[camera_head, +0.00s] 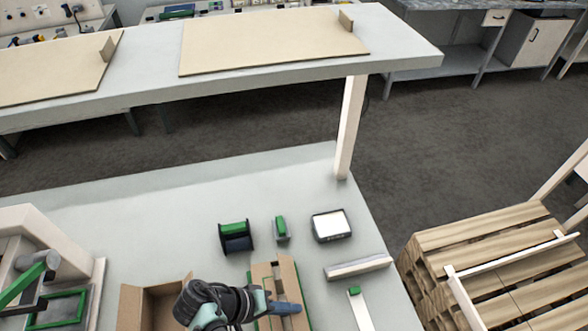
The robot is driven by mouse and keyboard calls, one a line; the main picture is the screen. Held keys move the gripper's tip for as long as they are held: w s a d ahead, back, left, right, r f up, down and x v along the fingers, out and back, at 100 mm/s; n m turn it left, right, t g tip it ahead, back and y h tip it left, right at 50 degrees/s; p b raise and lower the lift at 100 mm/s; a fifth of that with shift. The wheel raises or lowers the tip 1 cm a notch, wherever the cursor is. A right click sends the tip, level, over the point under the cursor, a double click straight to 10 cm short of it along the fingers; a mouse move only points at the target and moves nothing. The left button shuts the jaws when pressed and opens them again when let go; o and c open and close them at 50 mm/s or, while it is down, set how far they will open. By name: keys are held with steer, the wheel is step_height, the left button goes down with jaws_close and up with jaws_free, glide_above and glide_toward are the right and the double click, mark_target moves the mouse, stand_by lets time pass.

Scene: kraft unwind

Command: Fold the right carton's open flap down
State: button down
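The right carton (262,273) is a brown cardboard box at the bottom of the view, its near end partly covered by my arm. Brown flap panels show along its top and right side, one slanting at the right (291,279). My gripper (290,308) has blue fingers over the carton's middle, pointing right. Contact with a flap is unclear, and I cannot make out a gap between the fingers. A second open carton (135,305) stands to the left, partly behind my arm.
On the grey bench (180,200) are a green-and-black spool (235,236), a small green-topped item (281,228), a dark device with a white face (331,226) and a pale bar (358,268). A green-and-white strip (357,308) lies right. A raised shelf (400,45) spans the back.

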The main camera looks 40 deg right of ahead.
steer(key=h+b, duration=0.1)
steer(key=f+g+b, duration=0.1)
steer(key=h+b, duration=0.1)
steer(key=b, duration=0.1)
steer(key=shift+w+a+f+g+h, duration=0.3)
steer(key=shift+a, duration=0.05)
steer(key=shift+a+g+h+b, duration=0.1)
steer(key=shift+g+h+b, duration=0.3)
steer(key=shift+b, duration=0.6)
steer(key=c, duration=1)
jaws_free()
steer(key=shift+c, duration=0.2)
